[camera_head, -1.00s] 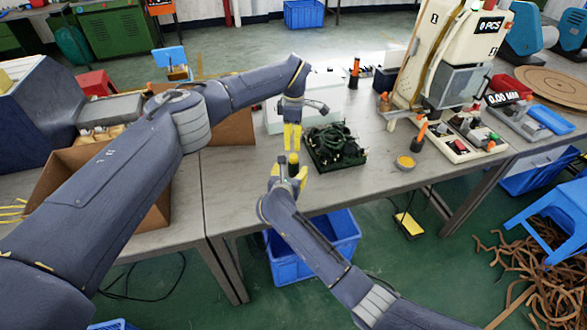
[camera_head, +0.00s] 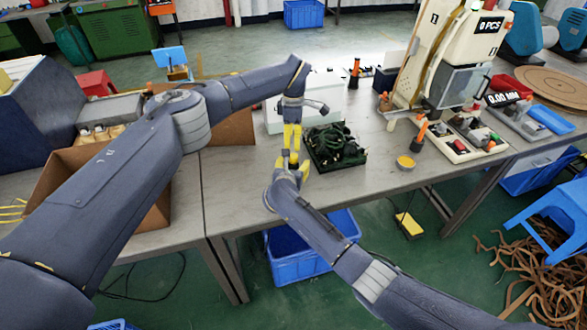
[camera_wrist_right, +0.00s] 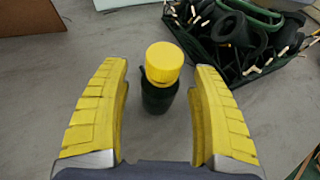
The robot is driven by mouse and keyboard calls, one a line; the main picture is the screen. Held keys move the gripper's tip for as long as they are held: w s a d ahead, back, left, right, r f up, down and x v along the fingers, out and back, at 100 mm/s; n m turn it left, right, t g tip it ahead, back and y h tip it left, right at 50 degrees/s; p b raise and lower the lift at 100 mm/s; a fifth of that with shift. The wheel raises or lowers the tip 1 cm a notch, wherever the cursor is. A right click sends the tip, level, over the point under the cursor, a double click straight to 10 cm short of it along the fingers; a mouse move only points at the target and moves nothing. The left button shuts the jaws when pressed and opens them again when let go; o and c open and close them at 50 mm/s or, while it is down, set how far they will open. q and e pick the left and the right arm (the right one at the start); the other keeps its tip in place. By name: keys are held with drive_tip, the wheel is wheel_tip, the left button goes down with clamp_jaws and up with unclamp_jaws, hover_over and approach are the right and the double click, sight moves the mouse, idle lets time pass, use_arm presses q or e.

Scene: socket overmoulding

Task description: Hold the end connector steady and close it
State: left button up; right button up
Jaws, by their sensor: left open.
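The end connector (camera_wrist_right: 158,98) is a small dark, roughly cylindrical piece with a ridged yellow cap (camera_wrist_right: 164,62) on top. It stands upright on the grey table in the right wrist view. My right gripper (camera_wrist_right: 162,70) is open, with one yellow finger on each side of the connector and a gap showing on both sides. In the head view the right gripper (camera_head: 292,164) reaches in from the front of the table. My left gripper (camera_head: 292,138) is open and points down just above and behind the connector there; it largely hides the cap.
A dark tray of black and green cable parts (camera_head: 337,147) lies close on the right. A cardboard box (camera_head: 232,128) and a white box (camera_head: 322,105) stand behind. A yellow round dish (camera_head: 405,162) and a press machine (camera_head: 455,60) are further right. The table front is clear.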

clamp_jaws()
use_arm(q)
drive_tip(key=shift+r, duration=0.1)
idle(0.3)
